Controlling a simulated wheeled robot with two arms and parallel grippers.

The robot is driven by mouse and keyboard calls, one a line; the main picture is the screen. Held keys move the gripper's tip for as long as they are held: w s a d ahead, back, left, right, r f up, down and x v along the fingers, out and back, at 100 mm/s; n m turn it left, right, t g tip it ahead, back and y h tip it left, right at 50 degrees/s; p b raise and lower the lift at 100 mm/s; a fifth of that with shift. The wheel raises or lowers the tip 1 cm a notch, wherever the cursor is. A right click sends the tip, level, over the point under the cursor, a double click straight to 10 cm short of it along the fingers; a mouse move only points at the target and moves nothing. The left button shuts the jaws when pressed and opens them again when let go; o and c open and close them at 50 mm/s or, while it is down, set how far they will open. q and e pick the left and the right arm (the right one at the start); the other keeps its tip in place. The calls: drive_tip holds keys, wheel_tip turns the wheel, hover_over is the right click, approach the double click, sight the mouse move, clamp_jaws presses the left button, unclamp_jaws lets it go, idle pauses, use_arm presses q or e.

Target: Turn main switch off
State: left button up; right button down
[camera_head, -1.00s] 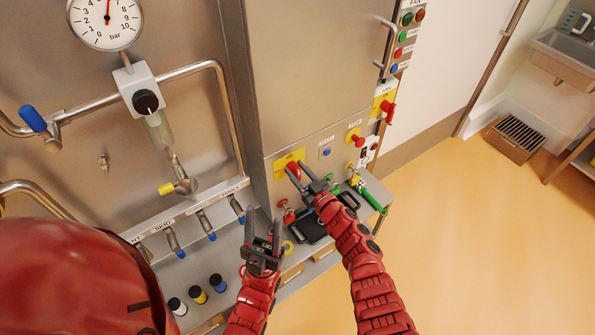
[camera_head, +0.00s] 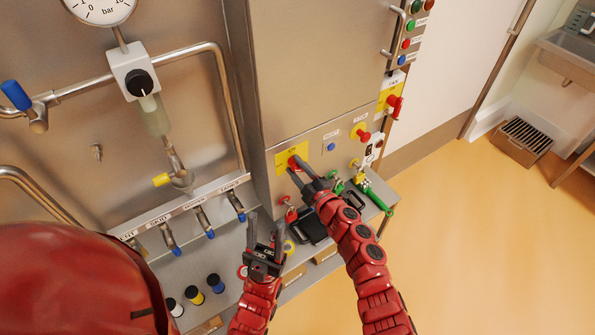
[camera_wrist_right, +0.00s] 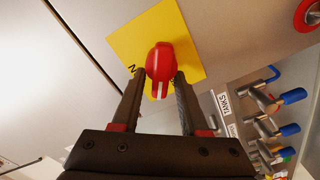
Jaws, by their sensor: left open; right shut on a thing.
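The main switch is a red rotary handle (camera_wrist_right: 159,67) on a yellow plate (camera_wrist_right: 128,37), close up in the right wrist view. In the head view the yellow plate (camera_head: 283,159) is on the lower cabinet panel, with the red handle (camera_head: 293,162) on it. My right gripper (camera_wrist_right: 160,82) has its fingers on either side of the handle and is shut on it; its tips partly cover the plate's lettering. My right gripper (camera_head: 298,167) reaches the panel in the head view. My left gripper (camera_head: 266,228) is open and empty, above the bench ledge, lower left of the switch.
A second red handle (camera_head: 394,104) on a yellow plate is farther right. A red mushroom button (camera_head: 364,135) and a blue button (camera_head: 331,147) sit on the panel. A black tray (camera_head: 311,226) lies on the ledge. Blue-tipped valves (camera_head: 209,233) line the left.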

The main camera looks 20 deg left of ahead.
drive_tip(key=n+b, duration=0.1)
drive_tip(key=n, duration=0.1)
drive_tip(key=f+n+b, duration=0.1)
drive_tip(key=n+b, duration=0.1)
drive_tip(key=shift+s+a, duration=0.1)
drive_tip(key=shift+n+b, duration=0.7)
drive_tip(key=shift+n, duration=0.6)
drive_tip(key=shift+r, duration=0.1)
drive_tip(key=c, duration=0.8)
unclamp_jaws()
drive_tip(key=shift+o, duration=0.2)
drive_tip(key=shift+w+d, duration=0.25)
drive_tip(key=shift+s+d, duration=0.2)
drive_tip(key=shift+s, duration=0.2)
drive_tip(key=b+v, duration=0.2)
drive_tip(key=v, duration=1.4)
drive_tip(key=shift+s+d, duration=0.15)
drive_tip(key=shift+d, duration=0.15)
